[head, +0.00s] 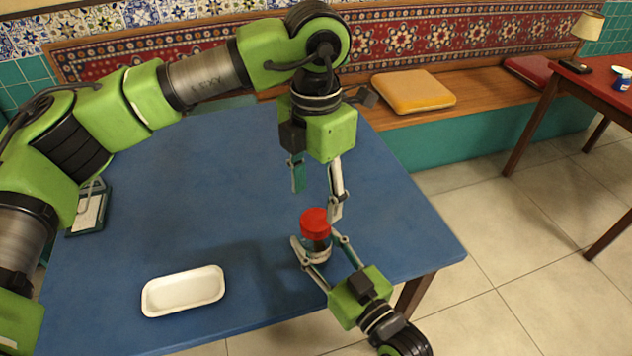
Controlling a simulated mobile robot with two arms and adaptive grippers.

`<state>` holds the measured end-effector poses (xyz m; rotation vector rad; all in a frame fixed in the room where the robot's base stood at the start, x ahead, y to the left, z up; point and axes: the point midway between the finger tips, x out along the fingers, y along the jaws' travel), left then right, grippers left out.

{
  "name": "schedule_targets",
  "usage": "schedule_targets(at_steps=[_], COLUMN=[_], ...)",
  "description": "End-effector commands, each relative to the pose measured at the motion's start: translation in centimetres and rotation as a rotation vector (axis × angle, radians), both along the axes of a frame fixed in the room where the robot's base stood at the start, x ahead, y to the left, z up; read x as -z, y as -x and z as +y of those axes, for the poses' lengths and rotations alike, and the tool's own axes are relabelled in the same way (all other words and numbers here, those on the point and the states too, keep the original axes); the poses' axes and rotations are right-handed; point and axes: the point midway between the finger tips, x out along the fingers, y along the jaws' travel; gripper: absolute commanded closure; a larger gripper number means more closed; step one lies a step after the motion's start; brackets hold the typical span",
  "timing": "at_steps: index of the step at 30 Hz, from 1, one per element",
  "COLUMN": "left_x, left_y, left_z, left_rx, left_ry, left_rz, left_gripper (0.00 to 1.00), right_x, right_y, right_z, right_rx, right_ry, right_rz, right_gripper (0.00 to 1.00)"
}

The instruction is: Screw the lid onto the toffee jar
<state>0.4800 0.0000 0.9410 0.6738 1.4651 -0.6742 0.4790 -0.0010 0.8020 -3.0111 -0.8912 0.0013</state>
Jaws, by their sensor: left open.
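The toffee jar (318,251) stands on the blue table near its front right edge. The red lid (314,222) sits on top of the jar; whether it is threaded on cannot be told. My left gripper (316,196) points down just above the lid, open, with its fingers spread and nothing between them. One of its fingertips hangs close to the lid's right side. My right gripper (317,243) reaches in from the lower right, with its fingers on either side of the jar's body, closed around it. Its fingers hide part of the jar.
A white tray (183,305) lies empty on the blue table (215,190), left of the jar. A napkin holder (90,212) stands at the left edge. A bench with a yellow cushion (413,91) runs behind. The middle of the table is clear.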

Motion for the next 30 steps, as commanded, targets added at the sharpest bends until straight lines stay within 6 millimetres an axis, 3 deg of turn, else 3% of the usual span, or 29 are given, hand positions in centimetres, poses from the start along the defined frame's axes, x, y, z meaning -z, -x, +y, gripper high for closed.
schedule_targets(at_steps=[10, 23, 27, 28, 30], left_x=[5.0, 6.0, 6.0, 6.0, 5.9], left_y=[0.0, 0.0, 0.0, 0.0, 0.0], left_z=[0.0, 0.0, 0.0, 0.0, 0.0], left_rx=[0.001, 0.001, 0.001, 0.001, 0.001], left_ry=[-0.001, 0.001, 0.001, 0.001, 0.001], left_rz=[0.001, -0.001, -0.001, -0.001, -0.001], left_gripper=[0.47, 0.47, 0.81, 0.87, 0.87], right_x=[-0.1, -0.1, -0.1, -0.1, -0.1], right_y=[0.0, 0.0, 0.0, 0.0, 0.0], right_z=[0.0, 0.0, 0.0, 0.0, 0.0], right_rx=[0.0, 0.0, 0.0, 0.0, 0.0], right_ry=[-0.001, -0.001, -0.001, -0.001, -0.001], right_rz=[-0.002, -0.002, -0.002, -0.001, -0.001], right_gripper=[1.0, 1.0, 1.0, 1.0, 1.0])
